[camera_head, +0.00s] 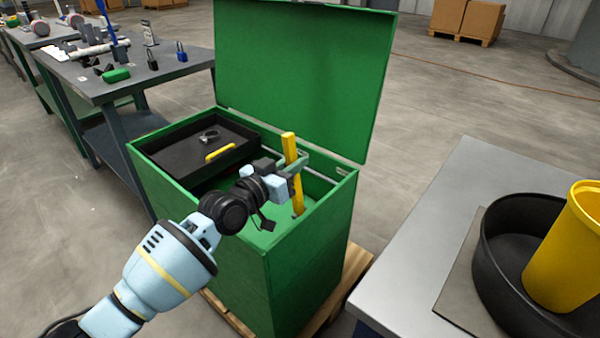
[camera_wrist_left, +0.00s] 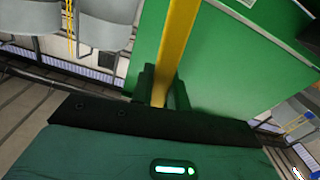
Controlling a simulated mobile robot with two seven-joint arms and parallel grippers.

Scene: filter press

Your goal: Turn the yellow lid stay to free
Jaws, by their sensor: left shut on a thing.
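The yellow lid stay (camera_head: 290,150) is a flat bar standing nearly upright inside the green chest (camera_head: 290,285). Its top end stands free, apart from the raised green lid (camera_head: 303,75). My left gripper (camera_head: 292,166) is shut on the stay at about mid-height. In the left wrist view the yellow stay (camera_wrist_left: 175,50) runs up from between the dark fingers (camera_wrist_left: 160,85). The stay's lower end meets the chest's inside near the right, partly hidden by the gripper. My right gripper is not in view.
A black tray (camera_head: 170,140) with a yellow handle (camera_head: 220,152) and a ring-shaped part sits in the chest's left side. A workbench (camera_head: 150,75) with tools stands at the left. A grey table (camera_head: 425,255) with a black basin (camera_head: 495,270) and yellow bucket (camera_head: 570,255) is at the right.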

